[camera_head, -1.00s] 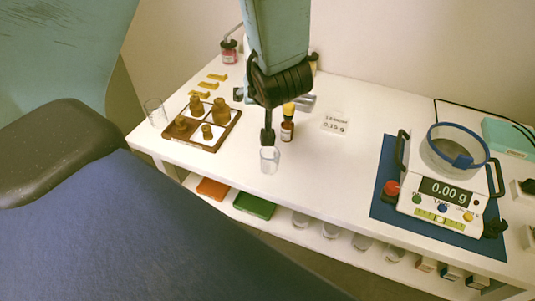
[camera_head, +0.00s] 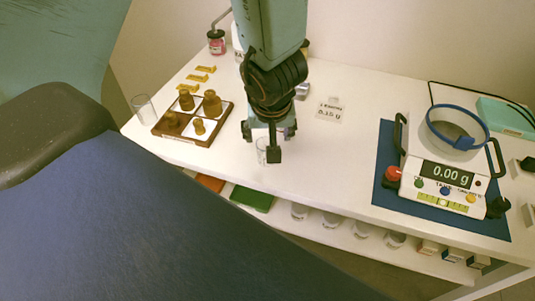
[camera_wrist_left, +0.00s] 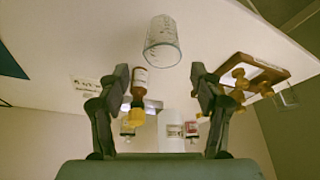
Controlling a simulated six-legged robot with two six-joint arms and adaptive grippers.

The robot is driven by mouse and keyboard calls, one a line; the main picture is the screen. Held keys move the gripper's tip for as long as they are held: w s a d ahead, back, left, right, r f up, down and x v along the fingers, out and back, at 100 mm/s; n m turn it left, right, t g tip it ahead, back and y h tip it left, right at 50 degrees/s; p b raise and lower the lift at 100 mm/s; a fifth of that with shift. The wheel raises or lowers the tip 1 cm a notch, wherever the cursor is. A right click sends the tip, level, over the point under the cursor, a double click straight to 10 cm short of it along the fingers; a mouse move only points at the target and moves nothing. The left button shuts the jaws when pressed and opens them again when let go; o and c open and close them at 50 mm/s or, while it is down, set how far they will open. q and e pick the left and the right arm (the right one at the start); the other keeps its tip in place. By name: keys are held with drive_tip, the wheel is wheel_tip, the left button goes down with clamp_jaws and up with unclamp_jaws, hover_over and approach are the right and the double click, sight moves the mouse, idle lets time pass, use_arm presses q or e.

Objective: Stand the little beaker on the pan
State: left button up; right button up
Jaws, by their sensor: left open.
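The little clear beaker (camera_head: 261,151) stands on the white table, partly hidden by my gripper in the head view. In the left wrist view the beaker (camera_wrist_left: 162,42) shows whole, with printed marks, just beyond the fingertips and between their lines. My left gripper (camera_head: 262,142) is open and empty, with its fingers apart in the wrist view (camera_wrist_left: 160,75). It does not visibly grip the beaker. The pan (camera_head: 450,148) lies inside a clear ring with a blue rim on the white balance (camera_head: 440,185), whose display reads 0.00 g. My right gripper is not in view.
A brown bottle with a yellow cap (camera_wrist_left: 138,88) stands behind the beaker. The table between beaker and balance is clear.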

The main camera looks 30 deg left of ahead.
sight(268, 143)
use_arm(q)
drive_tip(key=shift+w+a+f, duration=0.1)
drive_tip(key=shift+a+f, duration=0.45)
drive_tip(key=shift+a, duration=0.05)
drive_tip(key=f+b, duration=0.2)
drive_tip(key=b, duration=0.1)
drive_tip(key=shift+d+f, duration=0.25)
drive_tip(key=shift+d, duration=0.15)
drive_tip(key=shift+a+b+x, duration=0.2)
drive_tip(key=shift+b+x, duration=0.55)
drive_tip(key=shift+x, duration=0.3)
drive_tip(key=shift+w+a+f, duration=0.1)
drive_tip(key=shift+a+f, duration=0.05)
drive_tip(key=shift+f, duration=0.05)
drive_tip(key=shift+r, duration=0.15)
drive_tip(key=c, duration=0.9)
drive_tip(key=shift+c, duration=1.4)
